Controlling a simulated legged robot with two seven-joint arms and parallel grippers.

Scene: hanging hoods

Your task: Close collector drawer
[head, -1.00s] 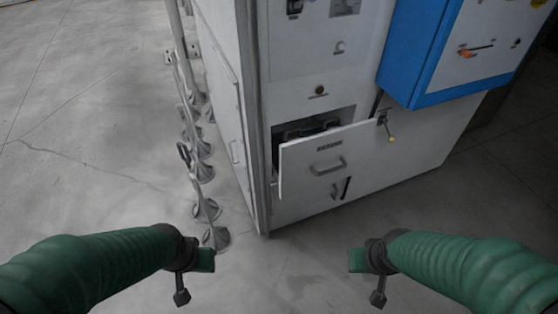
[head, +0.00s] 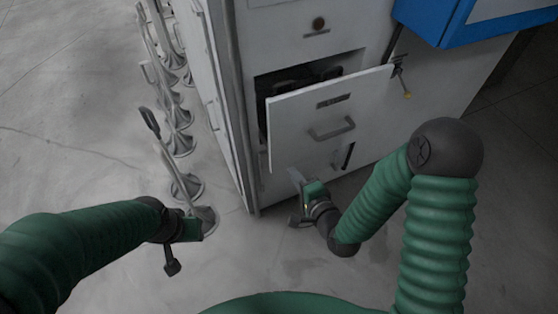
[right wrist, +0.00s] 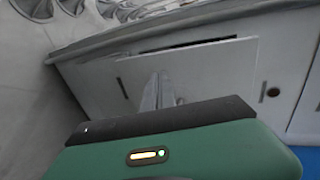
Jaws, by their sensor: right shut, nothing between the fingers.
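The collector drawer (head: 300,125) is a white front panel with a bar handle (head: 332,129), low on the white cabinet. It stands out from the cabinet, with a dark gap above it. My right gripper (head: 297,180) is shut and empty, just below the drawer front's lower left part in the picture. Whether it touches the panel is unclear. The right wrist view shows its fingers (right wrist: 158,90) in front of a pale panel; I cannot tell for certain which part this is. My left gripper (head: 187,231) is at the lower left, away from the drawer; its jaws are unclear.
A row of grey stands (head: 180,140) with round bases runs along the cabinet's left side, close to my left gripper. A blue box (head: 428,22) juts out at the upper right. A small latch-like part (head: 402,75) is beside the drawer. The floor in front is clear.

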